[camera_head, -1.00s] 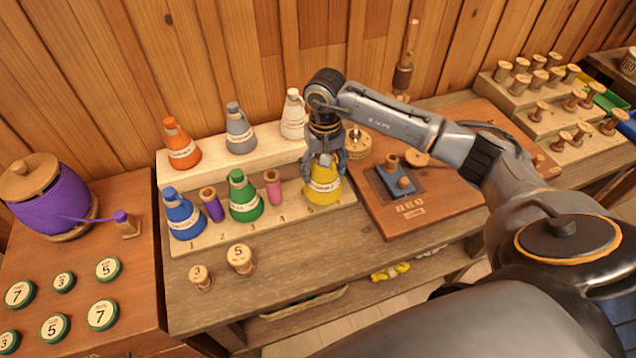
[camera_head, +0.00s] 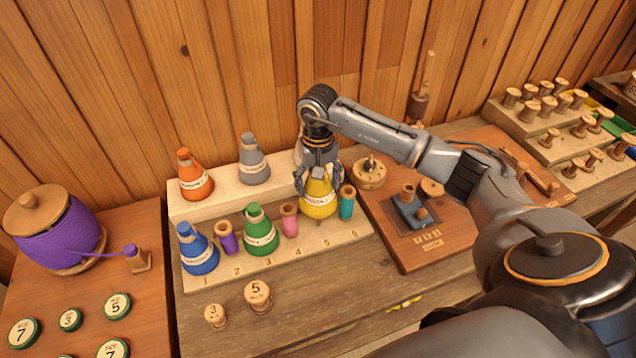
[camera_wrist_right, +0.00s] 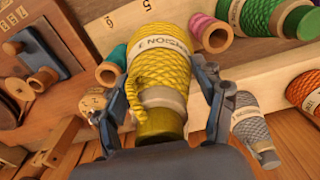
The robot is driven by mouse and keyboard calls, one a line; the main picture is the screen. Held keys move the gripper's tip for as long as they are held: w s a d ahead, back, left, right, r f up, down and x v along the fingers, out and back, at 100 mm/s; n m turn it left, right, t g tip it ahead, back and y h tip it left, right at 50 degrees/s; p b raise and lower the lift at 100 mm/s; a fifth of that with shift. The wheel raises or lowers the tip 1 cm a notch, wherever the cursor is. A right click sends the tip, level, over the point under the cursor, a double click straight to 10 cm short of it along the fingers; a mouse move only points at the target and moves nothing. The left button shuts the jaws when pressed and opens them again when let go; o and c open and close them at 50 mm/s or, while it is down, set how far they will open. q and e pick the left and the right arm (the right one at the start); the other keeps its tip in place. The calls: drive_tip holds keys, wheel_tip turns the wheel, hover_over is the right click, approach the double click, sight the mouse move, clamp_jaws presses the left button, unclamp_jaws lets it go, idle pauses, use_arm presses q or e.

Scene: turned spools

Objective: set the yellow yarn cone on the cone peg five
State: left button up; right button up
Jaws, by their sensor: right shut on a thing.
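The yellow yarn cone (camera_head: 318,198) is upright at the front row of the cone rack (camera_head: 285,262), between the pink spool (camera_head: 289,219) and the teal spool (camera_head: 347,203), behind the number 5. My right gripper (camera_head: 318,172) is shut on its upper part from above. In the right wrist view the yellow cone (camera_wrist_right: 160,75) sits between the two fingers (camera_wrist_right: 160,105), its wide end away from the palm. Peg five is mostly hidden by the cone. I cannot tell whether the cone's base touches the rack. My left gripper is not in view.
The blue cone (camera_head: 197,251) and green cone (camera_head: 260,232) stand in the front row with the purple spool (camera_head: 228,238). Orange (camera_head: 194,177) and grey (camera_head: 253,160) cones stand on the back step.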

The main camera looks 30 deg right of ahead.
sight(319, 203)
drive_tip(key=shift+s+f+b, duration=0.2)
drive_tip(key=shift+f+b, duration=0.1)
drive_tip(key=shift+f, duration=0.4)
wheel_tip(319, 203, down, 3)
drive_tip(key=shift+w+r+b, duration=0.1)
drive_tip(key=shift+b, duration=0.65)
drive_tip(key=shift+f+b, duration=0.45)
drive_tip(key=shift+b, duration=0.05)
use_arm(q)
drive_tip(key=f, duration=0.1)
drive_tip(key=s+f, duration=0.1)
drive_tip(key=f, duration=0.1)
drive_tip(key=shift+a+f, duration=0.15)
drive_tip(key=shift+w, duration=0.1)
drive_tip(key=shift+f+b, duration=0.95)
drive_tip(key=shift+b, duration=0.05)
use_arm(e)
drive_tip(key=shift+f, duration=0.95)
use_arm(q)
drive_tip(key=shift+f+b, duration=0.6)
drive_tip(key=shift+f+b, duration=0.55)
use_arm(e)
drive_tip(key=shift+f, duration=0.6)
drive_tip(key=o, duration=1.3)
drive_tip(key=shift+c, duration=0.2)
